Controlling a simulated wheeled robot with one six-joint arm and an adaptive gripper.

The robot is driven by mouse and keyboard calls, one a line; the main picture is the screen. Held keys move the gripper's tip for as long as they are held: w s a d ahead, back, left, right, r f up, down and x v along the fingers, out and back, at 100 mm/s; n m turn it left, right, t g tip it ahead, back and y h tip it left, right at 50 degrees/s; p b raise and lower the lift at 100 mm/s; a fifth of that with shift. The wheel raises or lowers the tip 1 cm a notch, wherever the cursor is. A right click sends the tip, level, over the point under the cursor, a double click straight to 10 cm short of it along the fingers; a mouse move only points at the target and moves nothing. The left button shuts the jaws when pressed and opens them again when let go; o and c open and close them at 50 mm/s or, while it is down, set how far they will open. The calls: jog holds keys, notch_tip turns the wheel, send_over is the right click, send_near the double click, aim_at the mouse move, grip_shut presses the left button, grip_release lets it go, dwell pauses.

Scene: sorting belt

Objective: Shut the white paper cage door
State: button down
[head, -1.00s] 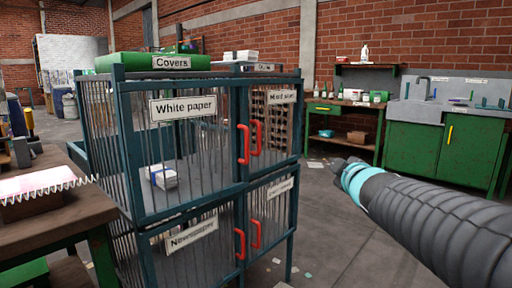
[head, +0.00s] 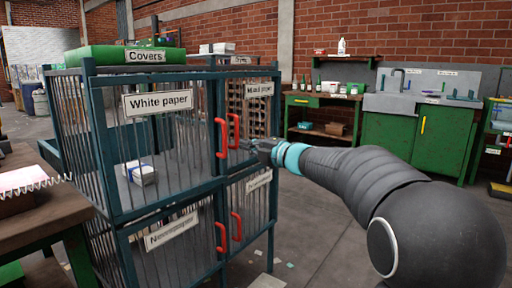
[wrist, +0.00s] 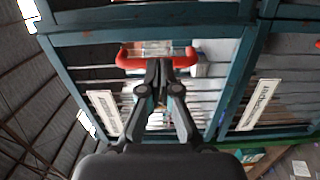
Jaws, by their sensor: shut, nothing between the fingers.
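The white paper door (head: 165,135) is the cage's upper left barred door, with a "White paper" sign (head: 157,103) and a red upright handle (head: 221,138). In the head view it looks flush or nearly flush with the frame; I cannot tell if a small gap remains. My gripper (head: 252,147) is shut and empty, just right of the two upper red handles, in front of the upper right door. In the wrist view, my shut fingertips (wrist: 158,68) are close to a red handle (wrist: 157,57); contact is unclear, and I cannot tell which door's handle it is.
The mixed paper door's red handle (head: 234,131) stands beside the white paper one. Two more red handles are on the lower doors. A wooden bench (head: 50,215) stands close to the cage at left. Floor (head: 325,225) to the right is open.

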jog(key=x, duration=0.8)
jog(key=shift+p, duration=0.3)
jog(key=shift+w, duration=0.15)
